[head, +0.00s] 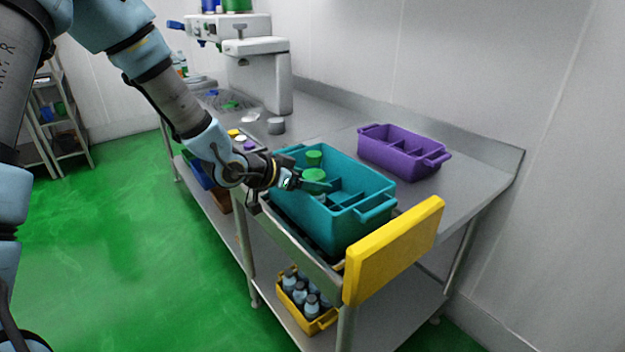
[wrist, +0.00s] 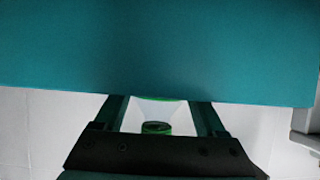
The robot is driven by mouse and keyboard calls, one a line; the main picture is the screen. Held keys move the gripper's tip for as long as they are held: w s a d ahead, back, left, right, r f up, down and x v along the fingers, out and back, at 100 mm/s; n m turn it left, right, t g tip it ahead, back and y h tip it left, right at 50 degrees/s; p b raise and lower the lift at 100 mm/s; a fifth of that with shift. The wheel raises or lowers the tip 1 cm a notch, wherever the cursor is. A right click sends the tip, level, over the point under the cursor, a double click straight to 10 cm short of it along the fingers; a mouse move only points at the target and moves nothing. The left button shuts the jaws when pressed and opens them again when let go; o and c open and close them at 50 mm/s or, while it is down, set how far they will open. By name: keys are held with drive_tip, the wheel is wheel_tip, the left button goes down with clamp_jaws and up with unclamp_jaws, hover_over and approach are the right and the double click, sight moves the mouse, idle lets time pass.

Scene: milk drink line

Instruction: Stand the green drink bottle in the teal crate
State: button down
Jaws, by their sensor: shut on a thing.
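The teal crate (head: 362,190) stands on the steel table, with dividers inside it. My gripper (head: 303,183) reaches over its left side and is shut on the green drink bottle. A green top (head: 314,174) shows at the fingertips, over the crate's opening. In the wrist view, a pale body with a green cap (wrist: 157,128) sits between the two fingers (wrist: 160,108), close to a broad teal wall (wrist: 160,50). The bottle's lower part is hidden, so I cannot tell whether it touches the crate floor.
Another green top (head: 314,157) shows inside the crate, just behind the held one. A purple crate (head: 400,150) stands at the back right. A yellow panel (head: 395,250) rises at the table's near end. A yellow crate of bottles (head: 305,300) is on the lower shelf.

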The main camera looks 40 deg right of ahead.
drive_tip(key=shift+f, duration=0.1)
unclamp_jaws()
